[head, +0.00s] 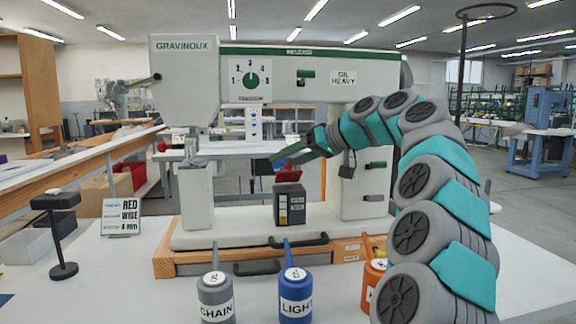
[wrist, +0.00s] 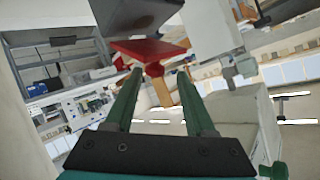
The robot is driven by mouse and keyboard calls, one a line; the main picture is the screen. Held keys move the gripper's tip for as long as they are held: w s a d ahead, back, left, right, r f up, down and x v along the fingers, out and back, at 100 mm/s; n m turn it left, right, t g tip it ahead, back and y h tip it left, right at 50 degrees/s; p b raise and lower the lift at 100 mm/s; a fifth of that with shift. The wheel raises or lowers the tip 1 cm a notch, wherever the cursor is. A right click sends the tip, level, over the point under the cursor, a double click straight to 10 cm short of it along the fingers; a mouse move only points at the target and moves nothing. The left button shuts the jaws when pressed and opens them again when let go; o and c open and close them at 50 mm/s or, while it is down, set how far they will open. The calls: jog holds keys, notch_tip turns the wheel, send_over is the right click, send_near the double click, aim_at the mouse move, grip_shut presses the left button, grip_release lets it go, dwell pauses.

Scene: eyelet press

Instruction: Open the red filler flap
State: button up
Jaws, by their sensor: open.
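The red filler flap (head: 288,175) sits at the top of a small dark box (head: 289,205) on the machine's white bed. In the wrist view, the red flap (wrist: 148,49) lies just past my fingertips, against the dark box (wrist: 135,16). My gripper (head: 279,158) has green fingers and hangs just above the flap in the head view. In the wrist view my gripper (wrist: 160,73) is open, with nothing held between its fingers. I cannot tell whether a fingertip touches the flap, or exactly how far the flap is raised.
The white and green machine head (head: 300,70) spans above my gripper, with its column at the right. Grey (head: 215,298), blue (head: 295,294) and orange (head: 374,279) oil cans stand in front. A sign (head: 121,217) and a black stand (head: 62,230) are at the left.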

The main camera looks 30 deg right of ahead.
jog(key=shift+r, duration=0.9)
jog(key=s+a+r+b, duration=0.1)
jog(key=s+a, duration=0.3)
jog(key=s, duration=1.1)
jog(key=shift+s+a+r+b, duration=0.15)
jog(key=shift+s+r+b, duration=0.1)
jog(key=shift+b, duration=0.65)
